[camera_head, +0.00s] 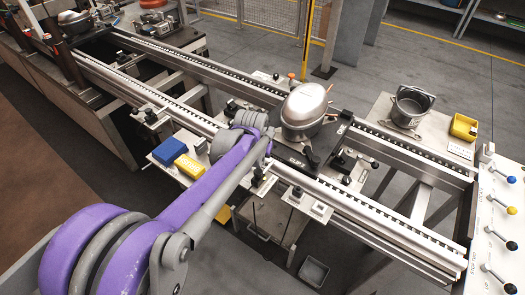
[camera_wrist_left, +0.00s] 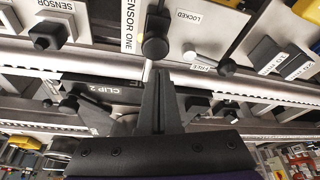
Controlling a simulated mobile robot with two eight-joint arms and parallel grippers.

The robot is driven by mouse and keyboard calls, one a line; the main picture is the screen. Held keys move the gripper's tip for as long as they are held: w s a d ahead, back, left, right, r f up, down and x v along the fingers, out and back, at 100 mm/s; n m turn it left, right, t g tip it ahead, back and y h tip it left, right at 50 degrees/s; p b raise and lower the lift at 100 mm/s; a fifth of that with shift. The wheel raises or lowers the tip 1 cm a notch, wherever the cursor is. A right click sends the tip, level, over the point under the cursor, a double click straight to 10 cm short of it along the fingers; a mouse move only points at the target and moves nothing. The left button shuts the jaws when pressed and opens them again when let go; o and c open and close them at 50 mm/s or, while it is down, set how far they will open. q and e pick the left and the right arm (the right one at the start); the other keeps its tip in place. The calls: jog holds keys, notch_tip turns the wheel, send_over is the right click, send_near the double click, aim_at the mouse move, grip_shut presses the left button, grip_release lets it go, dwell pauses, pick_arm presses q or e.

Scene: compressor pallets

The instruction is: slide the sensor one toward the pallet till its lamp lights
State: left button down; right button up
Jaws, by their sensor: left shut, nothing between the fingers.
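In the left wrist view a white plate lettered SENSOR ONE (camera_wrist_left: 132,26) lies beside a black knob (camera_wrist_left: 155,47). My left gripper (camera_wrist_left: 160,74) is shut and empty, its fingertips close to this knob; I cannot tell whether they touch it. The dark pallet (camera_wrist_left: 90,91), lettered CLIP 2, lies on the rails and is partly hidden by the fingers. In the head view the pallet (camera_head: 291,158) carries a silver compressor (camera_head: 305,111). My purple left arm hides the fingertips there. I cannot make out a lit lamp. My right gripper is not in view.
Another black knob (camera_wrist_left: 48,35) by a SENSOR label is at left in the wrist view. Plates lettered LOCKED (camera_wrist_left: 188,18) and FREE (camera_wrist_left: 203,68) lie to the right. Blue (camera_head: 168,151) and yellow (camera_head: 190,166) boxes and a pot (camera_head: 410,107) flank the rails (camera_head: 390,210).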

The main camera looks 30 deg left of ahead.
pick_arm(q)
jog(key=shift+s+d, duration=0.15)
jog(key=shift+s, duration=0.4)
jog(key=shift+s, duration=0.75)
